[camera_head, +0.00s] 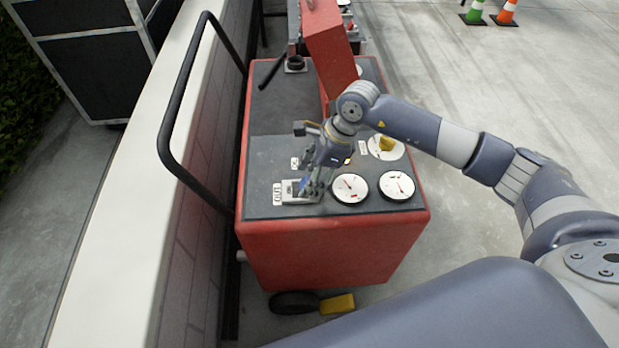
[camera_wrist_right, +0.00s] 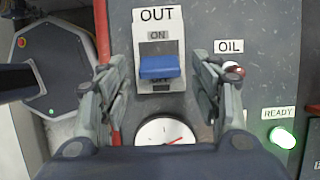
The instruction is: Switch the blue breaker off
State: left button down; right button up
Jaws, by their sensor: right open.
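The blue breaker (camera_wrist_right: 160,67) is a blue lever on a grey plate under an "OUT" label. "ON" reads above the lever; the "OFF" marking below is partly covered by it. In the head view the breaker plate (camera_head: 297,198) lies at the left front of the red cart's dark panel (camera_head: 262,150). My right gripper (camera_head: 314,188) is over it, pointing down. In the wrist view its open fingers (camera_wrist_right: 158,78) stand either side of the lever, with gaps and no visible contact. Whether the lever is fully up or down is hard to tell. My left gripper is not in view.
Round gauges (camera_head: 397,186) sit right of the breaker. A red "OIL" lamp (camera_wrist_right: 234,69) and a lit green "READY" lamp (camera_wrist_right: 282,137) are close by. A black rail (camera_head: 178,90) and low wall (camera_head: 105,215) run along the left; open concrete floor lies right.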

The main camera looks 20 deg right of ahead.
jog(key=v, duration=1.1)
jog(key=shift+f, duration=0.1)
